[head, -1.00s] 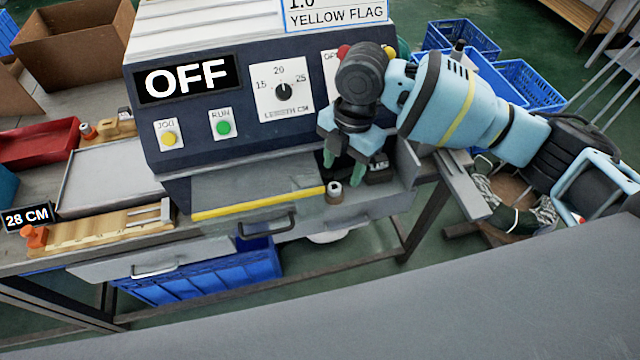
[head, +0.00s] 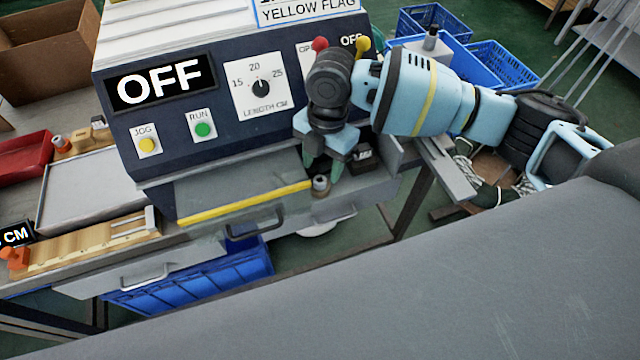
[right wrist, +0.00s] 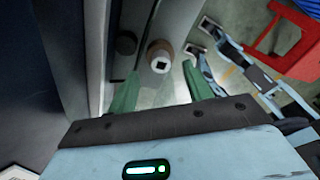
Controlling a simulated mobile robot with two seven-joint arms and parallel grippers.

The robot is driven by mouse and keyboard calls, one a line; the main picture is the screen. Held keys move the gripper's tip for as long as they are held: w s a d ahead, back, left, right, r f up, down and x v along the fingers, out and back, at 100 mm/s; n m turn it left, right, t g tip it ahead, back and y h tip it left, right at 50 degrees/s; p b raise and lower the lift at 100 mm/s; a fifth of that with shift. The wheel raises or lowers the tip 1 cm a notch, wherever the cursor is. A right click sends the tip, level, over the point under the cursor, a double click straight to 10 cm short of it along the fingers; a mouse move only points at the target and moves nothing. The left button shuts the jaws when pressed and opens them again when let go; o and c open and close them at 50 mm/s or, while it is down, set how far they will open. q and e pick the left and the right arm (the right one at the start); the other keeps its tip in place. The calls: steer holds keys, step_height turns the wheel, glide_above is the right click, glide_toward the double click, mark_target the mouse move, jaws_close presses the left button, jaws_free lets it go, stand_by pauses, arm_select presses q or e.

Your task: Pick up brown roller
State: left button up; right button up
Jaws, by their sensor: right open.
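The brown roller (head: 320,186) is a small upright cylinder with a pale top and a dark square hole. It stands on the machine's grey front ledge, at the right end of the yellow strip. In the right wrist view the roller (right wrist: 160,58) is ahead of the fingertips, roughly between their lines. My right gripper (head: 322,172) points down with its green fingers just above and behind the roller. In the right wrist view the right gripper (right wrist: 157,78) is open, with nothing between its fingers. My left gripper is not in view.
The machine (head: 215,110) with an OFF display stands right behind the gripper. A small black box (head: 365,158) sits to the right of the roller. A yellow-edged plate (head: 245,195) lies to the left. Blue crates (head: 500,65) stand on the floor behind.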

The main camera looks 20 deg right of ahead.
mark_target(320, 183)
steer(key=shift+s+a+f, duration=0.15)
steer(key=shift+f, duration=0.75)
steer(key=shift+s+a+f, duration=0.1)
steer(key=shift+f, duration=0.8)
steer(key=c, duration=1.1)
